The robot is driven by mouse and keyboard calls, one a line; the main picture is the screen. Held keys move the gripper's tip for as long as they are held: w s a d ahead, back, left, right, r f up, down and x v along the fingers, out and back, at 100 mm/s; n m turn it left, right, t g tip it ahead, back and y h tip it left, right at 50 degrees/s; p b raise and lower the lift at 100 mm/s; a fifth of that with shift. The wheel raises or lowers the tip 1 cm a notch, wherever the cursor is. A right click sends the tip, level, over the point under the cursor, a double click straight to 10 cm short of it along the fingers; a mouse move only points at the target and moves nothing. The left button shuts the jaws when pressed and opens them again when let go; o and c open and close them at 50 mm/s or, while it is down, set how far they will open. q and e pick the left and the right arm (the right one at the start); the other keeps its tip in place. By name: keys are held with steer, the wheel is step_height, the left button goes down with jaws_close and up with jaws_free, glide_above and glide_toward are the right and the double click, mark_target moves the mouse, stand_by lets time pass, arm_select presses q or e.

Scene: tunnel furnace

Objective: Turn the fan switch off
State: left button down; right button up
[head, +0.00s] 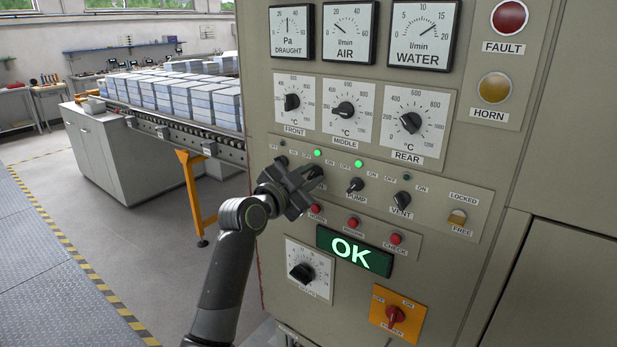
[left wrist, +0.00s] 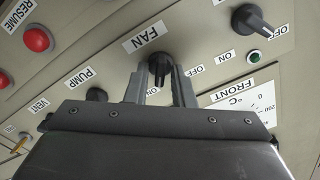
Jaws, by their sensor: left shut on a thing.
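The fan switch (head: 316,171) is a black knob on the grey control panel, mostly covered by my gripper in the head view. In the left wrist view the knob (left wrist: 160,64) sits between my fingers below the FAN label (left wrist: 145,37), with ON and OFF printed on either side. The green lamp (head: 317,153) above it is lit. My left gripper (head: 309,180) is at the panel, shut on the knob; its fingers (left wrist: 160,92) stand on both sides of it. My right gripper is in neither view.
The pump switch (head: 355,185) is close to the right of my gripper, with its green lamp lit. The vent switch (head: 401,201) is farther right. Red buttons (head: 317,209) and a green OK display (head: 354,251) lie below. A conveyor (head: 170,130) with stacked blocks stands behind left.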

arm_select(q)
steer(key=shift+n, duration=0.3)
steer(key=n+p, duration=0.1)
steer(key=n, duration=0.1)
steer(key=shift+r+n, duration=0.1)
steer(key=shift+n, duration=0.2)
steer(key=n+p, duration=0.1)
steer(key=n, duration=0.2)
steer(key=shift+n+p, duration=0.3)
steer(key=shift+w+a+n+p, duration=0.1)
steer(key=shift+n+p, duration=0.85)
steer(key=shift+n, duration=0.85)
steer(key=shift+a+n+p, duration=0.1)
steer(key=shift+n+p, duration=0.85)
steer(key=shift+n, duration=0.85)
steer(key=c, duration=1.5)
jaws_free()
